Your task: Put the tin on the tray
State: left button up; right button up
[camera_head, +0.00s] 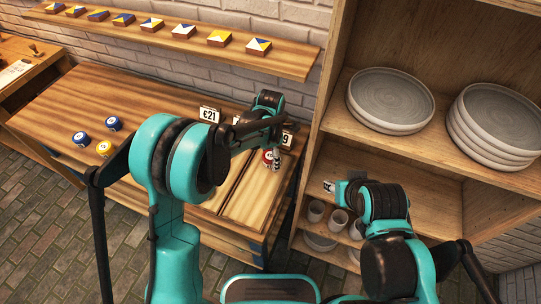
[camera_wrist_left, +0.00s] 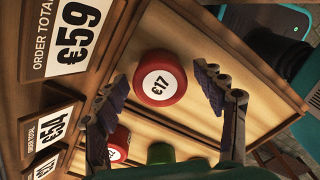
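In the left wrist view a red tin (camera_wrist_left: 160,78) with a white £17 label stands on pale wood between the fingers of my left gripper (camera_wrist_left: 165,92). The fingers are spread, with a gap on each side of the tin. In the head view the left gripper (camera_head: 273,158) is over the right end of the bench, with a red tin (camera_head: 267,157) partly visible beside it. A flat wooden tray (camera_head: 250,200) lies there, partly behind my arm. My right arm's end (camera_head: 342,190) points at the shelf; its fingers cannot be made out.
Another red tin (camera_wrist_left: 119,142) and a green tin (camera_wrist_left: 161,153) are close by. Price cards (camera_wrist_left: 72,35) line one side. Blue tins (camera_head: 113,123) and a yellow tin (camera_head: 104,148) stand at the bench's left. A shelf unit holds plates (camera_head: 390,97) and cups (camera_head: 338,219).

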aim_at(271, 155)
pick_arm(q)
jog(key=shift+r, duration=0.25)
jog(key=s+a+r+m+t+p, duration=0.1)
jog(key=a+r+m+p, duration=0.1)
jog(key=r, duration=0.6)
jog(key=s+a+r+m+p, duration=0.2)
jog(key=r, duration=0.6)
jog(key=s+a+r+m+t, duration=0.2)
jog(key=s+a+m+t, duration=0.4)
jog(key=s+a+m, duration=0.7)
jog(key=s+m, duration=0.3)
jog(key=m, duration=0.2)
jog(key=shift+s+a+r, duration=0.35)
jog(key=shift+a, duration=0.05)
